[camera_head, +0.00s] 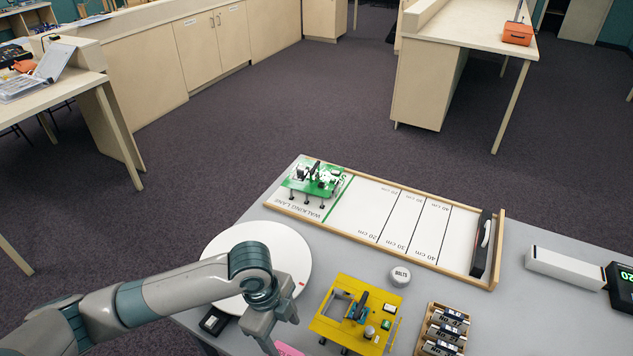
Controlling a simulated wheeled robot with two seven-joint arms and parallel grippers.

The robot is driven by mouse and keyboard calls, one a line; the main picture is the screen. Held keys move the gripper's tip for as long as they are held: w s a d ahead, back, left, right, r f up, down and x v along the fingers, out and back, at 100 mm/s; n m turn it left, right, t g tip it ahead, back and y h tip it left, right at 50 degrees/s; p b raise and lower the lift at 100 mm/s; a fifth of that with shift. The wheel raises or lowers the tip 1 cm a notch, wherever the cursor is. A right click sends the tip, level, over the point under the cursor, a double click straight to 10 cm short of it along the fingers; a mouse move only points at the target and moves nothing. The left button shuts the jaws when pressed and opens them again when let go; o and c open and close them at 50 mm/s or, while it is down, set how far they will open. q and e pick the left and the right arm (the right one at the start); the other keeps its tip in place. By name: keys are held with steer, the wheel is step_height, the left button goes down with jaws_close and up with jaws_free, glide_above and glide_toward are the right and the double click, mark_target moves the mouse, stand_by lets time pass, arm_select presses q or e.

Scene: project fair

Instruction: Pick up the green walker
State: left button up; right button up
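A yellow walker-like device (337,326) stands near the front of the table. My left gripper (281,335) comes in from the left and is low at the table's front, left of the yellow device and well apart from the green walker. Its fingers look spread, with nothing seen between them. My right gripper is not in view.
A white round disc (232,240) lies behind my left arm. A wooden rim with a dark end block (481,246) bounds the lane.

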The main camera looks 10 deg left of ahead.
arm_select(q)
steer(key=s+d+f+n+t+h, duration=0.2)
steer(key=s+d+f+n+h, duration=0.15)
steer(key=d+n, duration=0.3)
steer(key=s+a+f+n+t+y+b, duration=0.1)
steer(key=s+a+f+n+y, duration=0.1)
steer(key=s+a+f+n, duration=0.3)
steer(key=s+a+f+n+t+y, duration=0.1)
steer(key=s+a+f+n+y, duration=0.1)
steer(key=a+f+n, duration=0.45)
steer(key=s+a+f+g+b, duration=0.1)
steer(key=s+a+f, duration=0.15)
steer(key=f, duration=0.95)
steer(key=s+a+f+b, duration=0.2)
steer(key=s+f, duration=0.2)
steer(key=f, duration=0.9)
steer(key=s+a+f+g+b, duration=0.1)
steer(key=s+a+f, duration=0.1)
steer(key=s+f, duration=0.6)
steer(key=s+a+f+n+y+b, duration=0.1)
steer(key=s+f, duration=0.8)
steer(key=s, duration=0.2)
steer(key=shift+s+a+f+g, duration=0.25)
steer(key=shift+s+a+g, duration=0.15)
